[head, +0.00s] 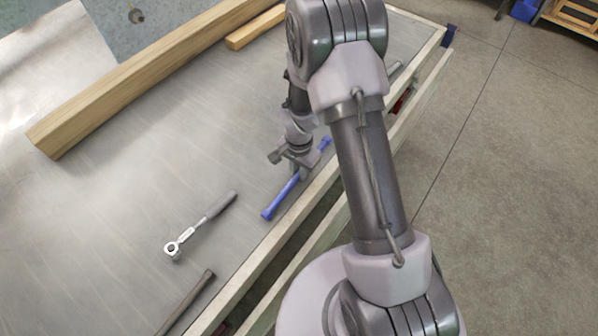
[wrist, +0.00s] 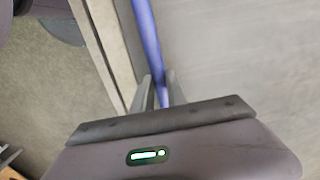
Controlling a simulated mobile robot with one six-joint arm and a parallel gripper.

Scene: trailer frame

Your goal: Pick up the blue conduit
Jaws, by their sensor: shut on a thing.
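The blue conduit (head: 281,198) is a slim blue tube with wider ends. In the head view it lies at a slant by the trailer frame's near edge. My gripper (head: 300,172) is at the conduit's middle, and part of the tube is hidden behind it. In the wrist view the blue conduit (wrist: 149,35) runs down between the two fingers of my gripper (wrist: 161,88), which are shut on it. Whether the conduit touches the metal surface or is just above it, I cannot tell.
A ratchet (head: 200,226) lies left of the conduit on the metal deck (head: 110,200). A dark bar (head: 187,303) lies near the front edge. A long wooden beam (head: 140,82) and a shorter wood piece (head: 255,27) lie farther back. The deck's pale rim (head: 262,254) runs beside the conduit.

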